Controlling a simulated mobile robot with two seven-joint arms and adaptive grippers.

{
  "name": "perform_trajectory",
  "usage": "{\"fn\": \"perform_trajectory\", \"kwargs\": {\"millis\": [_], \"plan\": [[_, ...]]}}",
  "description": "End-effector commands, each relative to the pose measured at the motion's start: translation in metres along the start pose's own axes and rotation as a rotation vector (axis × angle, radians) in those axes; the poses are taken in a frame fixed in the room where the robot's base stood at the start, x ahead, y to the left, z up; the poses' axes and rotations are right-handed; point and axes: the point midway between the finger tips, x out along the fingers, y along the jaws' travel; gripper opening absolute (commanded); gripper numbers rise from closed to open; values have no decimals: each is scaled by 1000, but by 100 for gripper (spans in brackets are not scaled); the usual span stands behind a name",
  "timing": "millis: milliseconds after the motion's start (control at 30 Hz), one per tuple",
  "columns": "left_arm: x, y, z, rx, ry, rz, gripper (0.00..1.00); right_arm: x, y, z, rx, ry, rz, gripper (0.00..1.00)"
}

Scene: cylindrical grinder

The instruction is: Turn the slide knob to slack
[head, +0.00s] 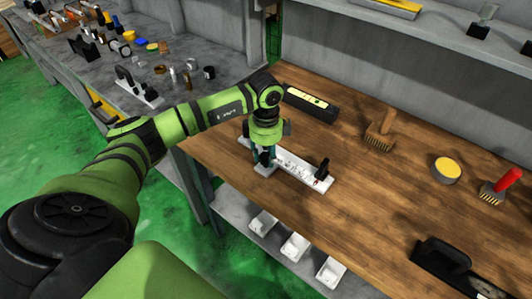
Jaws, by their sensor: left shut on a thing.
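A long white plate (297,169) with small dark markings lies on the wooden bench. A black upright part (322,170) stands near its right end. My left gripper (264,160) points down over the left part of the plate. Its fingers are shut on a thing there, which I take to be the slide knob. The fingers and wrist hide the knob, so I cannot tell how it is turned. My right gripper is not in view.
A black case with a yellow strip (311,104) lies behind the plate. A wooden brush (380,130), a yellow-topped tin (446,170) and a red-handled brush (502,186) stand to the right. White bins (295,246) sit below the front edge. The bench between is clear.

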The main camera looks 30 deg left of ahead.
Motion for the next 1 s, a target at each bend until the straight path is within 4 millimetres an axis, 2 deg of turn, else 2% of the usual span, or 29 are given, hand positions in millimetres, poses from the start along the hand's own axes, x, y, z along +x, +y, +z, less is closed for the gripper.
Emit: {"fn": "perform_trajectory", "kwargs": {"millis": [233,267,300,600,733,867,1000], "plan": [[0,0,1,-1,-2,-1,5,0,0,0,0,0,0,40],[0,0,1,0,-2,-1,46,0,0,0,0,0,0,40],[0,0,1,0,-2,-1,62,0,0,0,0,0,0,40],[0,0,0,1,-1,0,62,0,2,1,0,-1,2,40],[-7,-1,0,2,1,-3,62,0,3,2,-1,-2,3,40],[-26,-1,0,2,0,-5,62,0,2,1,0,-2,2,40],[-57,-2,0,2,0,-7,62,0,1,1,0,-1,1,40]]}}
